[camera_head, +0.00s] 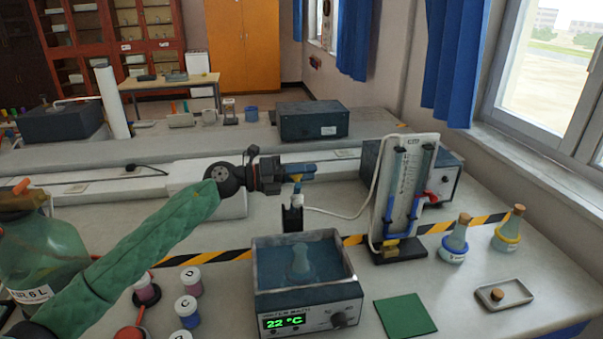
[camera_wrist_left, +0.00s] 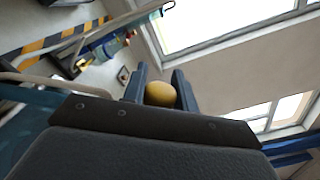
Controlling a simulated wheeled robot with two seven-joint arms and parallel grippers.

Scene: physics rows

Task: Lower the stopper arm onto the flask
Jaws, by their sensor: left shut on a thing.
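The flask (camera_head: 300,262) stands upright in the water bath (camera_head: 268,302). Nothing sits on its mouth. Behind the bath, a dark upright bracket (camera_head: 292,218) carries the stopper arm, whose pale section (camera_head: 297,199) rises to my left gripper (camera_head: 303,173). My left gripper is above and behind the flask, clear of it. Its fingers are shut on a yellow knob (camera_wrist_left: 160,94), which shows between the fingertips in the left wrist view. The gripper hides the upper end of the arm. My right gripper is out of view.
A manometer stand (camera_head: 405,190) with a white hose stands right of the bath. Two small stoppered flasks (camera_head: 455,240), (camera_head: 507,230) are farther right. A green mat (camera_head: 405,315) and a small tray (camera_head: 503,294) lie in front. Lidded jars (camera_head: 190,282) stand left.

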